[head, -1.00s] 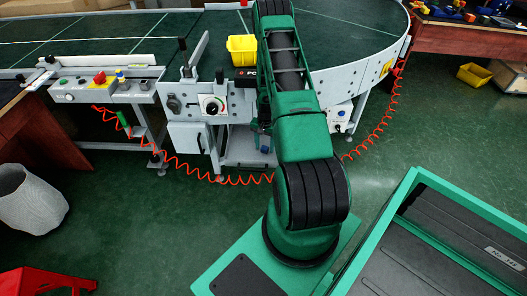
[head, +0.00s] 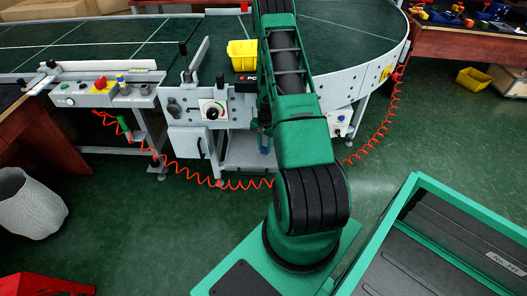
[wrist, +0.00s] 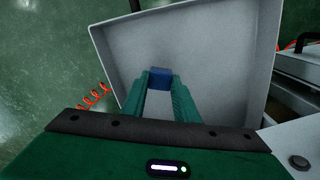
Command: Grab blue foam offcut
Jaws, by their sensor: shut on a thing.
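The blue foam offcut (wrist: 160,76) shows in the wrist view as a small dark blue block between the tips of my gripper (wrist: 163,84). The two green fingers are shut on it, one on each side. It is over the inside of a light grey open tray or bin (wrist: 225,55). I cannot tell whether the block still touches the grey surface. In the head view my green arm reaches up the picture toward the conveyor.
The curved conveyor (head: 350,40) fills the back, with a yellow bin (head: 243,54) near its front edge. A coiled red hose (head: 388,125) hangs below it. A green-framed cart (head: 415,195) is at right and a grey waste bin (head: 28,205) at left. Open floor lies between.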

